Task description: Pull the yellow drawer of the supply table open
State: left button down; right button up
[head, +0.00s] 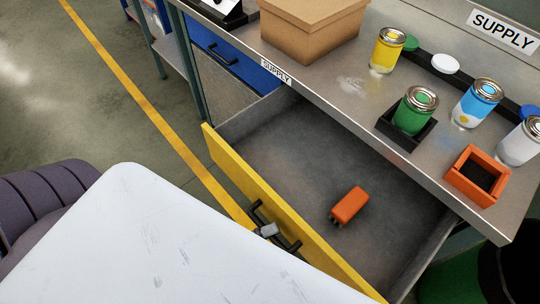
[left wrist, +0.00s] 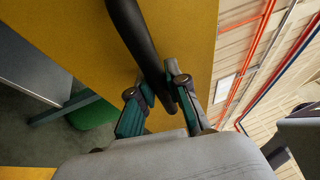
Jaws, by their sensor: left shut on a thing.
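The yellow drawer (head: 300,248) of the supply table (head: 330,110) stands well open, and its grey inside shows. Its black handle (head: 289,244) is on the yellow front. My left gripper (head: 268,230) is at this handle, mostly hidden behind my own white body part in the head view. In the left wrist view, its fingers (left wrist: 158,98) are shut around the black handle bar (left wrist: 137,35), close to the yellow front (left wrist: 70,40). My right gripper is in neither view.
An orange item (head: 349,204) lies in the drawer. On the tabletop are a cardboard box (head: 308,28), a yellow can (head: 387,50), a green can (head: 415,110), a blue can (head: 477,103) and an orange square holder (head: 478,176). A blue drawer (head: 232,59) beside it is shut.

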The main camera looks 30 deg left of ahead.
pick_arm(q)
jog(key=c, duration=1.1)
grip_release()
jog(key=shift+c, duration=0.2)
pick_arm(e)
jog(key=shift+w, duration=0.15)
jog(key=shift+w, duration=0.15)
pick_arm(q)
jog(key=v, duration=1.2)
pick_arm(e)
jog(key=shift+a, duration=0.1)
